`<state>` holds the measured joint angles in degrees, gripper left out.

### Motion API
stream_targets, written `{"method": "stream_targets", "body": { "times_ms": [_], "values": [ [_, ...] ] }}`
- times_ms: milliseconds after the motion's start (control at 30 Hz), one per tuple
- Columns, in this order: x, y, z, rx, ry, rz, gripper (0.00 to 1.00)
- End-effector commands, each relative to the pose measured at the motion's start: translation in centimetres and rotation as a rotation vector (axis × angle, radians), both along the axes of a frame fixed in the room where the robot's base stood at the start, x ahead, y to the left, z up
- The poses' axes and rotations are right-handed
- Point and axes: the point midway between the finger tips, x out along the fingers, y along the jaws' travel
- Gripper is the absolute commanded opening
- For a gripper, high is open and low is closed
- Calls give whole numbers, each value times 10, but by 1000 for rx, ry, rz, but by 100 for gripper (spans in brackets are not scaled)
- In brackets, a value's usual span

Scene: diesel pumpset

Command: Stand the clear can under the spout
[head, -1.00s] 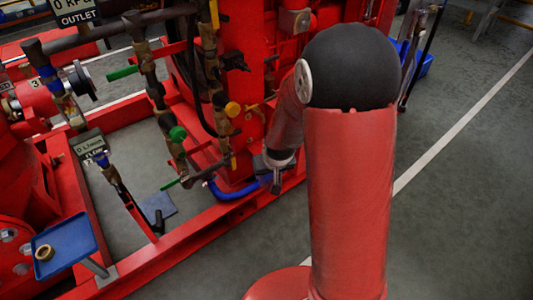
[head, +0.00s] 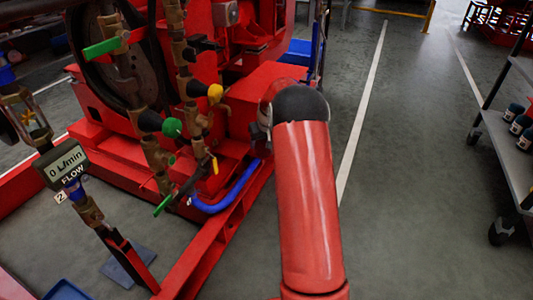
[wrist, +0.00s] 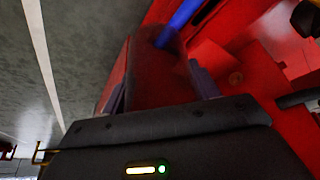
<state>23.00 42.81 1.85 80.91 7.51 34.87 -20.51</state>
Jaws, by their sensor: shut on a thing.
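My gripper (wrist: 160,85) shows in the wrist view, its two dark fingers apart on either side of a see-through, reddish-looking body that I take to be the clear can (wrist: 157,78). The can is blurred and takes its colour from the red frame behind it; its tilt is hard to tell. A blue pipe (wrist: 180,18) shows just beyond it, and also low on the pumpset in the head view (head: 230,192). I cannot tell which pipe end is the spout.
The red pumpset carries green levers (head: 101,48), a yellow knob (head: 215,91) and a green knob (head: 172,128). A flow meter (head: 66,164) stands at left. A grey shelf cart (head: 510,150) with dark bottles is at right. Grey floor between is clear.

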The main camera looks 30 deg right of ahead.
Motion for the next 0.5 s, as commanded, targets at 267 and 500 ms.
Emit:
{"method": "stream_targets", "body": {
  "times_ms": [267, 500],
  "values": [
    [7, -20, -7, 3, -4, -4, 36],
    [6, -20, -6, 2, -5, -4, 36]
  ]
}}
